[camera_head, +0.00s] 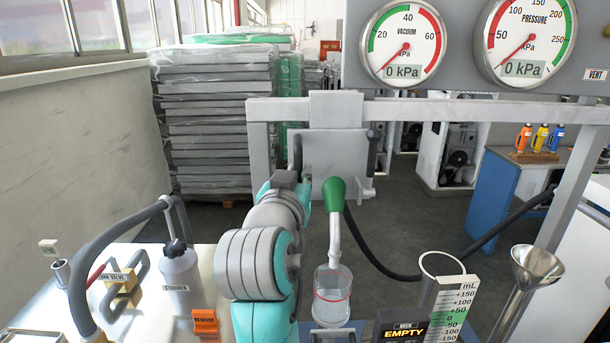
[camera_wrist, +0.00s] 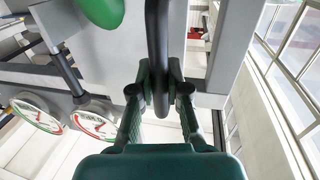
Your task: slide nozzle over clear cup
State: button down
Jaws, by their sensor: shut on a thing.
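The nozzle is a grey spout with a green top (camera_head: 335,195), hanging in front of a grey carriage plate (camera_head: 325,160) on a beam. In the head view its lower end meets the rim of the clear cup (camera_head: 332,298); whether it is over or behind the cup I cannot tell. The cup is upright with a red line around it. In the wrist view my gripper (camera_wrist: 159,85) is shut on a black bar handle (camera_wrist: 157,40), which also shows at the plate's left side (camera_head: 298,155). The green nozzle top (camera_wrist: 100,8) is at upper left there. My arm hides the gripper's fingers in the head view.
A scale board (camera_head: 455,308), an EMPTY display (camera_head: 402,328) and a metal funnel (camera_head: 537,265) stand right of the cup. A strainer bottle (camera_head: 181,268) and an orange block (camera_head: 206,325) are left. A black hose (camera_head: 375,255) runs right. Gauges (camera_head: 404,45) are above.

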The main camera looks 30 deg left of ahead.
jog(key=shift+s+a, duration=0.1)
jog(key=shift+a, duration=0.1)
jog(key=c, duration=1.1)
grip_release()
jog(key=shift+s+a, duration=0.1)
jog(key=shift+a, duration=0.05)
jog(key=shift+c, duration=0.2)
jog(key=v, duration=1.2)
jog(key=shift+f, duration=0.1)
